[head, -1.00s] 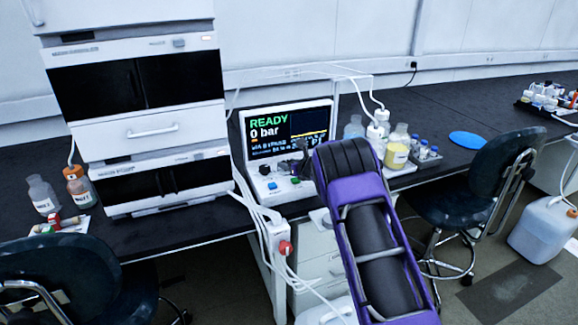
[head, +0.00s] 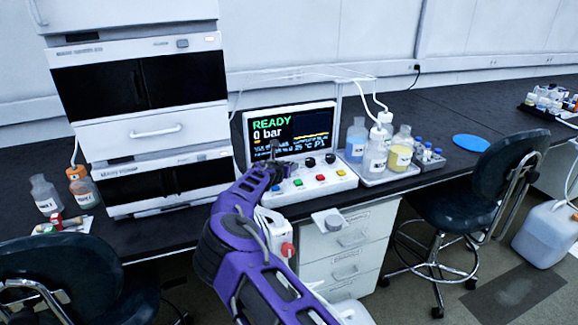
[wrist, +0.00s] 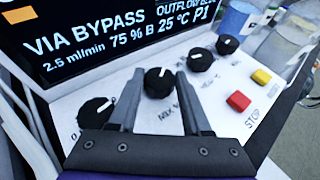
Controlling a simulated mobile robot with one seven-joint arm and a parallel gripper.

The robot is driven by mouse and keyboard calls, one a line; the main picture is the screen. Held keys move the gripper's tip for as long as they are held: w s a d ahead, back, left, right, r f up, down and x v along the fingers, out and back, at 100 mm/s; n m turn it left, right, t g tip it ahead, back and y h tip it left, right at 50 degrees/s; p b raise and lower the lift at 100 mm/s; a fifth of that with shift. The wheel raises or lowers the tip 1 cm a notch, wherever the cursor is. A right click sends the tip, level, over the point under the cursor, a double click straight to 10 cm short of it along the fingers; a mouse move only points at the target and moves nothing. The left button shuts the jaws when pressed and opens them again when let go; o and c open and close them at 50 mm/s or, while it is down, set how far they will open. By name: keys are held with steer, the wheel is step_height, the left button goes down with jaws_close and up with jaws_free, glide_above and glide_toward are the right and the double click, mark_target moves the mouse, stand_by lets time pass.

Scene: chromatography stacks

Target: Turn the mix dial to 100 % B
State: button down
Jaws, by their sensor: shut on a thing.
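The mix dial (wrist: 158,84) is a black knob with a white pointer mark tilted up and to the right. It sits on the white control panel (wrist: 222,112), with a partly covered "MIX %" label below it. My gripper (wrist: 162,78) is shut on the mix dial, one finger on each side of it. The display (wrist: 120,35) above reads 75 % B, 2.5 ml/min and 25 °C. In the head view my gripper (head: 275,158) is at the panel's left part and hides the dial. The display (head: 290,130) there shows READY and 0 bar.
Another black knob (wrist: 95,110) is left of my gripper, and two more (wrist: 200,59) are to the right. A red button (wrist: 238,101) and a yellow button (wrist: 261,77) lie on the lower right. Bottles (head: 376,155) stand right of the panel; the instrument stack (head: 150,130) is left.

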steer(key=shift+a+f+m+g+h, duration=0.1)
steer(key=shift+a+m+g+h, duration=0.1)
steer(key=shift+m+g+h, duration=0.9)
steer(key=shift+m+h, duration=0.7)
steer(key=shift+c, duration=1.8)
jaws_free()
steer(key=shift+w, duration=0.1)
steer(key=shift+s+a+r, duration=0.2)
steer(key=shift+s+r, duration=0.05)
steer(key=shift+r, duration=0.05)
steer(key=p+v, duration=0.2)
steer(key=v, duration=1.4)
steer(key=shift+s+a+p, duration=0.2)
steer(key=shift+s+p, duration=0.15)
